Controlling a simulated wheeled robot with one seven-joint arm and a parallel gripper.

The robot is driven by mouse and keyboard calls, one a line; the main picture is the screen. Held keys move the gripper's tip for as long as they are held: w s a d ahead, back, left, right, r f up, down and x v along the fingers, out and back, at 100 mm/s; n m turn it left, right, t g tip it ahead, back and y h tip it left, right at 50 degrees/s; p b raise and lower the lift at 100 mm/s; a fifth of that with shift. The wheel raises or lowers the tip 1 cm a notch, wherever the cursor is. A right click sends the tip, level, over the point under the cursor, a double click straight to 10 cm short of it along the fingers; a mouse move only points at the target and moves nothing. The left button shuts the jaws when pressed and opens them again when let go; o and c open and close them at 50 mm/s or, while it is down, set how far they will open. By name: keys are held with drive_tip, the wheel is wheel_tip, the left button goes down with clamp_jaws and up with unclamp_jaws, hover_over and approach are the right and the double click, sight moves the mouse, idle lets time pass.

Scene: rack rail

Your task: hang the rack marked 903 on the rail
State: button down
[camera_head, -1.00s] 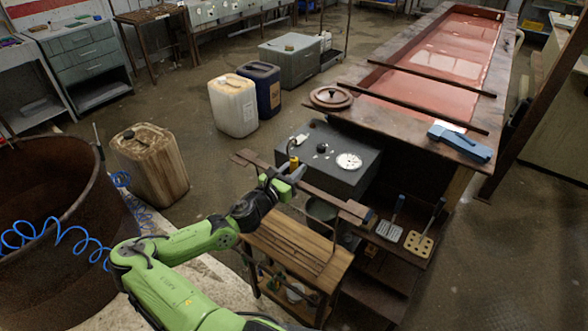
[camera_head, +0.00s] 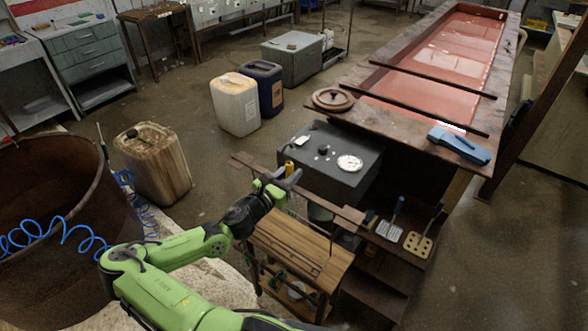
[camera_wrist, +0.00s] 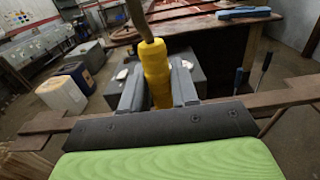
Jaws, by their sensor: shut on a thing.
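My gripper (camera_head: 291,178) is shut on a yellow handle (camera_head: 289,167), just over a brown bar. In the wrist view the yellow handle (camera_wrist: 154,72) stands between the two grey fingers, and a dark rod runs up from it out of the picture. The rest of the held thing is hidden, and no number is readable on it. The brown bar (camera_head: 345,212), which looks like the rail, runs from upper left to lower right behind my gripper. It also crosses the wrist view (camera_wrist: 275,98). I cannot tell whether the held thing touches it.
A grey rack (camera_head: 389,232) with a blue handle and a yellowish holed rack (camera_head: 417,245) are at the bar's right end. A slatted wooden bench (camera_head: 300,250) is below my arm. A grey box (camera_head: 335,182) stands behind the bar, and a long red-filled tank (camera_head: 440,62) lies beyond.

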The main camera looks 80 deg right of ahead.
drive_tip(key=shift+p+v, duration=0.3)
drive_tip(key=shift+v, duration=2.75)
drive_tip(key=shift+r, duration=0.1)
drive_tip(key=shift+d, duration=0.1)
